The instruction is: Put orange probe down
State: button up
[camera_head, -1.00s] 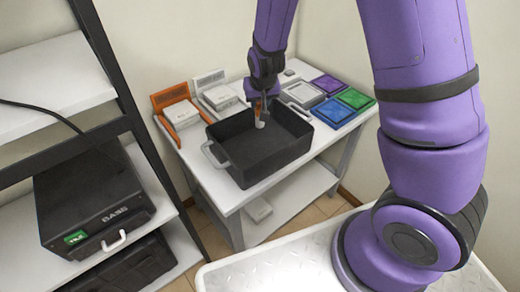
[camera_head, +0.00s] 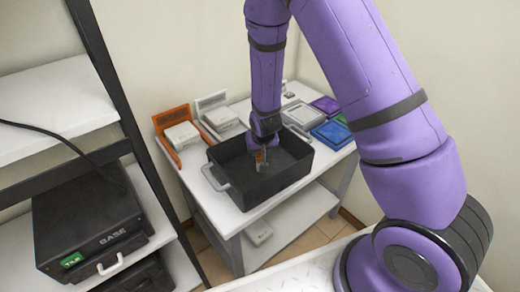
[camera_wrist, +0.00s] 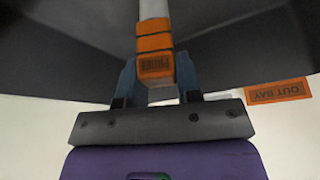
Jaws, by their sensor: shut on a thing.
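The orange probe (camera_wrist: 155,45) shows in the wrist view as an orange banded block with a pale shaft running up out of the frame. My gripper (camera_wrist: 156,78) is shut on it, with blue-grey fingers on both sides. In the head view my gripper (camera_head: 262,160) reaches down into a black handled bin (camera_head: 238,191), and a small part of the probe (camera_head: 261,157) shows there. Whether the probe touches the bin floor cannot be told. In the wrist view, dark bin walls (camera_wrist: 60,55) lie around the probe.
The bin stands on a white table (camera_head: 222,213). Behind it are an orange holder (camera_head: 172,122), a white holder (camera_head: 212,105) and blue (camera_head: 331,132) and purple (camera_head: 326,104) trays. A shelf with a black case (camera_head: 88,215) is at left. An orange label (camera_wrist: 277,91) shows beside the bin.

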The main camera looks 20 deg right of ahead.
jog(key=shift+f, duration=0.3)
jog(key=o, duration=1)
jog(key=shift+c, duration=0.2)
jog(key=shift+r, duration=0.1)
jog(key=s+d+r+y, duration=0.1)
jog(key=s+r, duration=0.4)
jog(key=r, duration=0.5)
jog(key=s+d+r, duration=0.1)
jog(key=s+r, duration=0.3)
jog(key=r, duration=0.7)
jog(key=s+d+r+y, duration=0.15)
jog(key=s+r, duration=0.35)
jog(key=r, duration=0.5)
jog(key=s+d+r+h, duration=0.1)
jog(key=s+r, duration=0.4)
jog(key=s, duration=0.3)
jog(key=s+d+r+n+h, duration=0.1)
jog(key=s+d+r, duration=0.1)
jog(key=s+r, duration=0.3)
jog(key=s, duration=0.3)
jog(key=shift+d+t, duration=0.3)
jog(key=shift+t, duration=0.1)
